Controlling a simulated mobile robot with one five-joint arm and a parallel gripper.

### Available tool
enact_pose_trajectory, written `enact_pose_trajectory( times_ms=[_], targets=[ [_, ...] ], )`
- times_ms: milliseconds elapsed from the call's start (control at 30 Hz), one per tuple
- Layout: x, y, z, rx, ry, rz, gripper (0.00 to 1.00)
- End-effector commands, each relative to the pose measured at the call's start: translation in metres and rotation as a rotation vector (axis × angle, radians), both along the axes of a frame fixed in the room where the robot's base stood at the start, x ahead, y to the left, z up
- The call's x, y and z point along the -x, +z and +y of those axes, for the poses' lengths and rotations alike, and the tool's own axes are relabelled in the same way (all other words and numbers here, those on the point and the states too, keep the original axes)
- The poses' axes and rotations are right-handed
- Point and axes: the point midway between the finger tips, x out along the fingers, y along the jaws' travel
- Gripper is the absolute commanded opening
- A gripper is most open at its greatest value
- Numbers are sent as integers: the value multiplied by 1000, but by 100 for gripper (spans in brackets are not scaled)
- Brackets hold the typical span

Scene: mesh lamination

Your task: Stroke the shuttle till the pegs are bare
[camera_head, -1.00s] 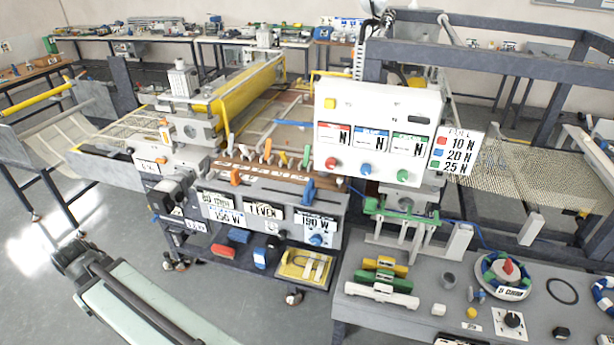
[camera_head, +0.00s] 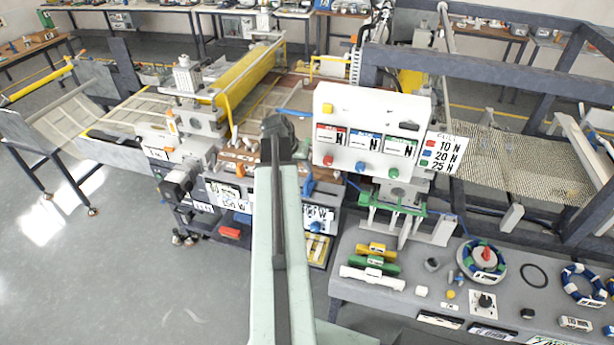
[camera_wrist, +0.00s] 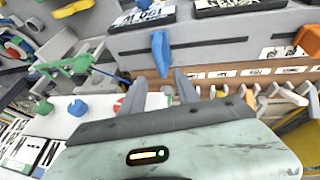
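A blue handle (camera_head: 308,187) projects from the front of the central machine, just right of my arm. In the wrist view the blue handle (camera_wrist: 160,52) hangs just beyond my gripper (camera_wrist: 160,86), roughly in line with the gap between its fingers. The fingers are apart with nothing between them. In the head view my arm hides the fingertips. A brown rail (camera_wrist: 222,76) with pale labels runs behind the handle. Several pale pegs (camera_wrist: 285,93) stand along it at the right of the wrist view. I cannot tell which part is the shuttle.
A white control panel (camera_head: 372,133) with coloured buttons stands right of my arm. A green clamp (camera_head: 392,204) sits below it. The grey bench (camera_head: 400,310) at right holds coloured bars and rings. Open floor (camera_head: 100,270) lies at left.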

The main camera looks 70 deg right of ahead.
Motion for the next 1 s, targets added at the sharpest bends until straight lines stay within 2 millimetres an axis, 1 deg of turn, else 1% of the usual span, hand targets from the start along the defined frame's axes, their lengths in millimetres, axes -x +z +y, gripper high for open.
enact_pose_trajectory(
  times_ms=[33, 200, 333, 433, 667, 700, 767, 800, 1000],
  targets=[
    [1, -12, -3, 0, 0, 0, 38],
    [6, -42, -15, -1, -1, 0, 38],
    [9, -61, -23, -1, -1, 0, 38],
    [11, -66, -27, -1, 1, 0, 38],
    [11, -63, -27, -1, 1, 0, 38],
    [11, -63, -27, -1, 0, 0, 27],
    [11, -63, -27, -1, 0, 0, 10],
    [11, -63, -27, -1, 0, 0, 0],
    [12, -63, -27, -1, 0, 0, 0]
  ],
)
